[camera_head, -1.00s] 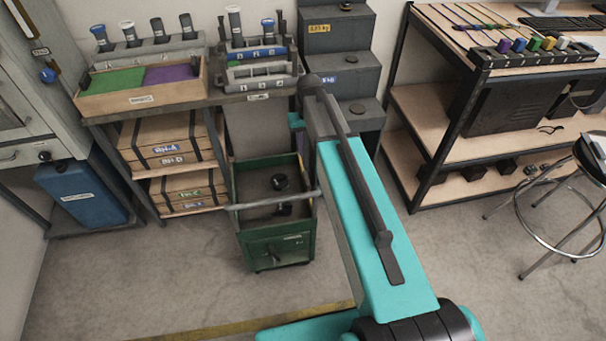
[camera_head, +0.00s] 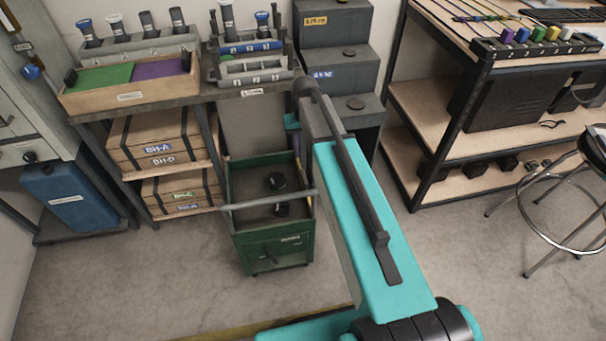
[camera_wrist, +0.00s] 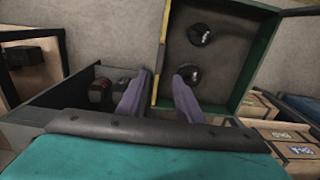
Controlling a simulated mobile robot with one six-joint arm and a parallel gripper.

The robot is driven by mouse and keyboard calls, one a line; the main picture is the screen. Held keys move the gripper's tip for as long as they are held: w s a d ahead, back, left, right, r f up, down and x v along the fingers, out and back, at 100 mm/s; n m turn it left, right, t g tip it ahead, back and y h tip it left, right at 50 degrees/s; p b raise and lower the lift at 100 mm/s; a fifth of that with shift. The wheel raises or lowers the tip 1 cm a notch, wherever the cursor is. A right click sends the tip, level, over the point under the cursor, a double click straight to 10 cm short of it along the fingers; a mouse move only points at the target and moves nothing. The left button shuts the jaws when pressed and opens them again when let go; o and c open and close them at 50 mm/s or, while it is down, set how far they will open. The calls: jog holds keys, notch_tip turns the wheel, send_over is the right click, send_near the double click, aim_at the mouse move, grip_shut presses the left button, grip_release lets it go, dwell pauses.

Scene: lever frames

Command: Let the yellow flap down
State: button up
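A row of small coloured blocks stands on a dark bar on the right bench in the head view.
The green cart (camera_head: 270,255) stands on the floor left of my arm. A shelf with wooden crates (camera_head: 160,140) and trays is at the left. Dark steps (camera_head: 345,75) stand behind. A stool (camera_head: 560,240) stands at the right.

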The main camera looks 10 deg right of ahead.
aim_at(304, 176)
jog(key=shift+f, duration=0.15)
jog(key=shift+f+p, duration=0.3)
jog(key=shift+f, duration=6.45)
grip_shut()
